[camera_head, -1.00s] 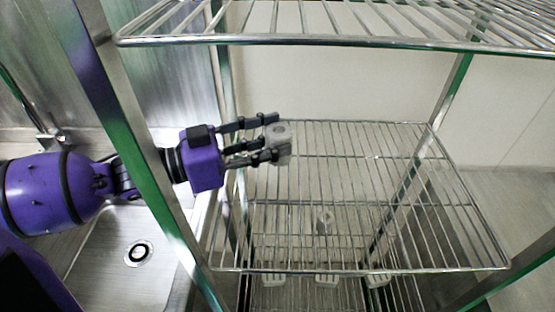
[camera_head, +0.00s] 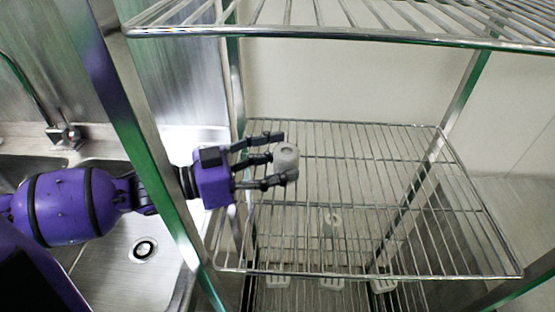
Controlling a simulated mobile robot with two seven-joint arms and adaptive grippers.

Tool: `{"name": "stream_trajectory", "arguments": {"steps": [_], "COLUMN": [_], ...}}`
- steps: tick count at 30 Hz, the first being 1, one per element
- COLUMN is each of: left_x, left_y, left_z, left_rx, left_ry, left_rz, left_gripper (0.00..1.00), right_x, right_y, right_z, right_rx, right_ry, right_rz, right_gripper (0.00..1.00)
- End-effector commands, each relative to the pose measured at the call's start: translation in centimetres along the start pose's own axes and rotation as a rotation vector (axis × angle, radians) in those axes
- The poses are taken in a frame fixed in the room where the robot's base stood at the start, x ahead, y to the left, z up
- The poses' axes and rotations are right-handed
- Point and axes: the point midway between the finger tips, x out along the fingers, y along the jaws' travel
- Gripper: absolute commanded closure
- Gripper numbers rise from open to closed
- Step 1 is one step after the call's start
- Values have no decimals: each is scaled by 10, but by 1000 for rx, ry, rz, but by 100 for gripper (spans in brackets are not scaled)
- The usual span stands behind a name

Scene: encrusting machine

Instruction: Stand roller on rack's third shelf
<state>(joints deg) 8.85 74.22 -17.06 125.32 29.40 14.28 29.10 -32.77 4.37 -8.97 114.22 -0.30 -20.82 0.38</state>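The roller (camera_head: 286,158) is a small grey cylinder with a hole in its top face. My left gripper (camera_head: 280,160) reaches in from the left between the rack's posts and is shut on the roller, its dark fingers on either side. The roller looks upright above the left part of the rack's middle visible wire shelf (camera_head: 370,230). Whether its underside touches the wires is hidden. The shelf's number in the rack cannot be told from this view. My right gripper is not in view.
Another wire shelf (camera_head: 330,30) hangs above the gripper. Metal posts (camera_head: 150,160) stand at the corners. A sink (camera_head: 120,265) lies at left. The shelf's middle and right are bare.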

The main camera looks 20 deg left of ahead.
Motion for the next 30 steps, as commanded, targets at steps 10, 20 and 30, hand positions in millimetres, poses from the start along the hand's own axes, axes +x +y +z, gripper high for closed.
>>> {"name": "stream_trajectory", "arguments": {"steps": [10,20,30], "left_x": [0,-45,-100], "left_y": [0,0,0], "left_z": [-5,-3,-4], "left_rx": [1,-1,0], "left_ry": [1,-5,-2], "left_rz": [0,-3,-3], "left_gripper": [42,42,42], "right_x": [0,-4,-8], "right_y": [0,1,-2], "right_z": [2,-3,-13], "right_rx": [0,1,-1], "right_ry": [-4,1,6], "right_rz": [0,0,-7], "right_gripper": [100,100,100]}}
